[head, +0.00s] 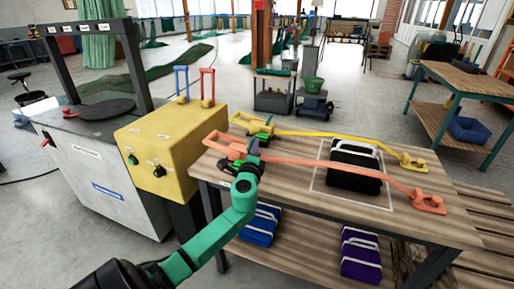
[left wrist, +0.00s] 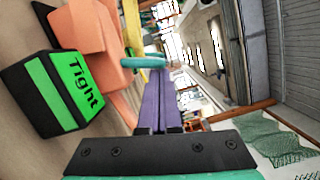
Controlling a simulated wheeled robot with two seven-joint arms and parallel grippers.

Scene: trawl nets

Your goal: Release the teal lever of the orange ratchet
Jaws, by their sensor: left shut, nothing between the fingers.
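The orange ratchet (head: 226,146) lies at the left end of the wooden bench, with its orange strap (head: 330,168) running right across a black bag. In the left wrist view its orange body (left wrist: 96,42) is at upper left, beside a green and black block marked "Tight" (left wrist: 62,92). A teal bar with a rounded end (left wrist: 146,62), seemingly the lever, shows just beyond my fingertips; contact cannot be told. My left gripper (head: 250,150) is at the ratchet's near right side, its purple fingers closed together and empty. It also fills the middle of the wrist view (left wrist: 157,76). My right gripper is out of view.
A yellow ratchet (head: 246,121) and strap lie just behind. The black bag (head: 354,166) stands inside a marked outline. The orange end hook (head: 428,202) is at the bench's right. A yellow box (head: 170,145) with two levers stands close on the left.

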